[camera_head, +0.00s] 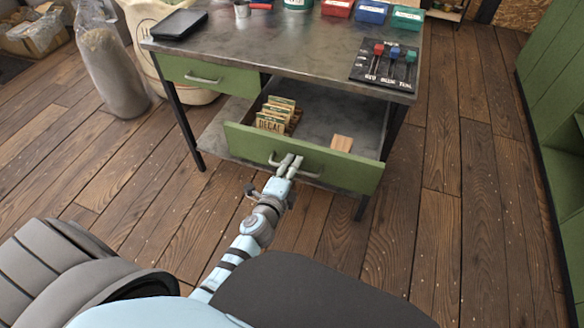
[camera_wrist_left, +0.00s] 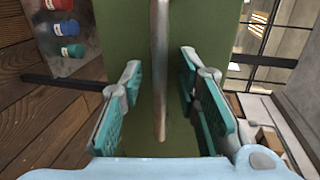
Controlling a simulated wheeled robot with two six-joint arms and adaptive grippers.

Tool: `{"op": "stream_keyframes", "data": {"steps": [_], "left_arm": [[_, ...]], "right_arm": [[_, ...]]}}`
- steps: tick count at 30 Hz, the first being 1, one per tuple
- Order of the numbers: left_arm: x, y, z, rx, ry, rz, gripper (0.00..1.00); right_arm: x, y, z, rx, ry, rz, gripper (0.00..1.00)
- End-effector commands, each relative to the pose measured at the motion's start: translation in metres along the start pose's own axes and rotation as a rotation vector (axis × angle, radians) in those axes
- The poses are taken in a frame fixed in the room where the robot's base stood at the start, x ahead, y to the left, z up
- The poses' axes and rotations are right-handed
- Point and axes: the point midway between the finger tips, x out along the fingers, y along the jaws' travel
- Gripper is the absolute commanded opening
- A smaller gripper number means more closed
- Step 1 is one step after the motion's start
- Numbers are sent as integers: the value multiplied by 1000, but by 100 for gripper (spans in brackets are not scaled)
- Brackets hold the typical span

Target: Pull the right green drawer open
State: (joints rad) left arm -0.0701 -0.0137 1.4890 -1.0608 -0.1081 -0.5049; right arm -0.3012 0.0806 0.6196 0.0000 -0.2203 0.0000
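The right green drawer (camera_head: 345,172) stands pulled out from the metal table (camera_head: 290,45), and its inside shows. Its pale bar handle (camera_head: 309,175) is on the front panel. My left gripper (camera_head: 288,164) is at this handle. In the left wrist view the handle (camera_wrist_left: 160,75) runs between the two fingers, with a gap on each side, so the gripper (camera_wrist_left: 162,95) is open around it and not clamped. The green drawer front (camera_wrist_left: 222,30) lies just behind the fingers. My right gripper is in neither view.
The drawer holds several tan cards (camera_head: 275,115) and a small wooden block (camera_head: 341,143). The left green drawer (camera_head: 225,79) is shut. A black board with coloured items (camera_head: 384,65) lies on the tabletop. Green cabinets (camera_head: 550,75) stand at right. The wooden floor beside the drawer is clear.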

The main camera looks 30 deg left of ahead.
Motion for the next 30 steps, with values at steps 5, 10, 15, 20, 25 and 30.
{"op": "stream_keyframes", "data": {"steps": [5, 10, 15, 20, 25, 30], "left_arm": [[-1, 0, 1, 0, -1, 0, 29], [-22, 1, 1, -2, -2, 1, 29], [-69, 2, 0, -2, -1, 4, 29], [-106, 1, 0, 1, 0, 3, 29], [-120, 0, 0, 1, 0, 1, 29], [-120, 0, 0, 0, 0, 0, 29]], "right_arm": [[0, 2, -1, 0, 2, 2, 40], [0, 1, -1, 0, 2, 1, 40], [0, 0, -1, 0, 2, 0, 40], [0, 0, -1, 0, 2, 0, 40], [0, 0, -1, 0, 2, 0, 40], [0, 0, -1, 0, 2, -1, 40]]}}
